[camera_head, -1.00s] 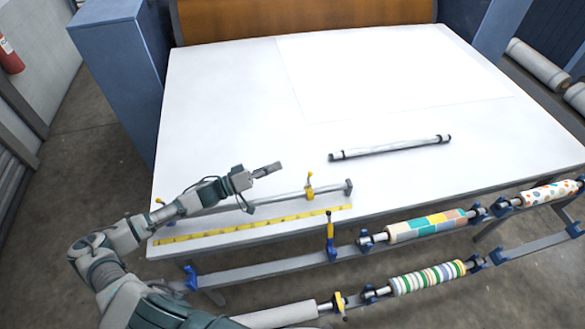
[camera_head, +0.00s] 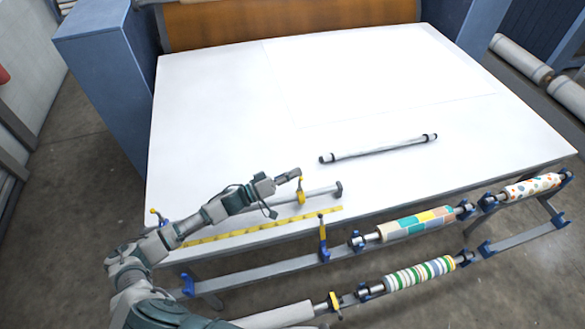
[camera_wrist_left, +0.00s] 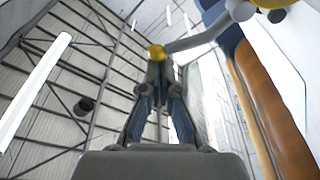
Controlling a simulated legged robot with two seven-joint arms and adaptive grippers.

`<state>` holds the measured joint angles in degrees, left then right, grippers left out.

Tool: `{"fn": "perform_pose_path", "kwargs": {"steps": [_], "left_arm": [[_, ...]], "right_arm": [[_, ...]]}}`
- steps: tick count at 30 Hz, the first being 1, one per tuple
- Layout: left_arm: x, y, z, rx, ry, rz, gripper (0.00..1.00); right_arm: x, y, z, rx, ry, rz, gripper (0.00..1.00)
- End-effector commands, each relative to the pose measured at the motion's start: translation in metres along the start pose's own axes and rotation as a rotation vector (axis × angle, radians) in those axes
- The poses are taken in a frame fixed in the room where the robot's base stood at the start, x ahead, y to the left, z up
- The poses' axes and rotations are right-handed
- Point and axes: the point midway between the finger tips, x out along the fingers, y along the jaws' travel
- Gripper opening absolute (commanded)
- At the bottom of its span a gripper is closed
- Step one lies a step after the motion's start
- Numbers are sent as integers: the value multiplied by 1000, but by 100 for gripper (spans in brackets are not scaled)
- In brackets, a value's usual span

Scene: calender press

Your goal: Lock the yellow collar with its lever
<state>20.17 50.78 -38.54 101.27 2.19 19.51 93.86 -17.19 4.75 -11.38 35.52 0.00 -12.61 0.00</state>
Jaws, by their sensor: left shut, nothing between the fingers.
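The yellow collar (camera_head: 301,198) sits on a thin grey bar near the table's front edge, towards the bar's right end. My left gripper (camera_head: 295,174) is shut and empty, right by the collar's upper end. In the left wrist view the gripper's fingertips (camera_wrist_left: 158,70) are together. A yellow knob (camera_wrist_left: 155,51) shows at their tips, touching or nearly so. A grey lever (camera_wrist_left: 200,37) runs from that knob to the upper right, where part of the yellow collar (camera_wrist_left: 270,3) is cut by the frame edge. My right gripper is out of view.
A yellow ruler strip (camera_head: 262,226) lies along the table's front edge. A grey roller (camera_head: 380,149) lies on the white table (camera_head: 230,110). A rack in front holds patterned rollers (camera_head: 418,225) and other yellow clamps (camera_head: 323,232). The table's back is clear.

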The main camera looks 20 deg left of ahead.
Motion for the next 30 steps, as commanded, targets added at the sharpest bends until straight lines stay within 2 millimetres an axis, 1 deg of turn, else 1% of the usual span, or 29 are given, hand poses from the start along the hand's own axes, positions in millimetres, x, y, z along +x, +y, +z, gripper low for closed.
{"fn": "perform_pose_path", "kwargs": {"steps": [11, 23, 30], "left_arm": [[0, 1, 1, 10, 0, 3, 0], [-1, 6, 5, 76, 0, 18, 0], [-2, 11, 10, 163, 0, 37, 0]], "right_arm": [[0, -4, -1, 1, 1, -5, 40], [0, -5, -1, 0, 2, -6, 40], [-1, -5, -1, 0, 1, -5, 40]]}}
